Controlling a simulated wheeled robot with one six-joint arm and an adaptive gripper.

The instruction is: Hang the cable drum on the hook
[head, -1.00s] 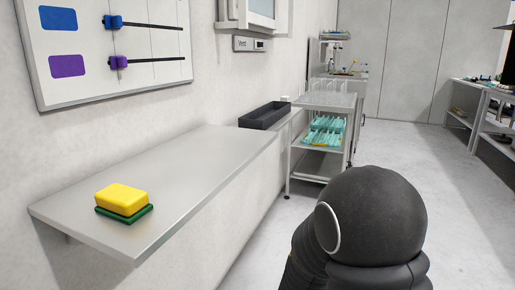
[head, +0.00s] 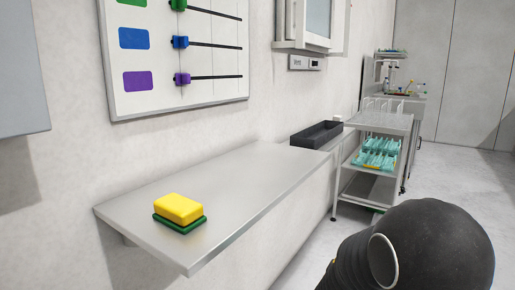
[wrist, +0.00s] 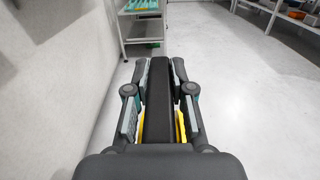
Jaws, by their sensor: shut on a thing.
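My gripper (wrist: 160,72) shows in the wrist view with its two fingers closed on the sides of a black bar-shaped part with yellow below it. I take this to be the cable drum (wrist: 158,118); only its black upper part and yellow edges show, and the rest is hidden by the gripper. In the head view my dark arm covers the lower right, and the gripper itself is hidden. I see no hook in either view.
A grey wall shelf (head: 255,180) carries a yellow sponge (head: 179,208) on a green base. A black tray (head: 315,134) lies beyond it. A trolley (head: 386,122) holds teal racks (head: 375,160). A slider board (head: 180,50) is on the wall. Open floor lies right.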

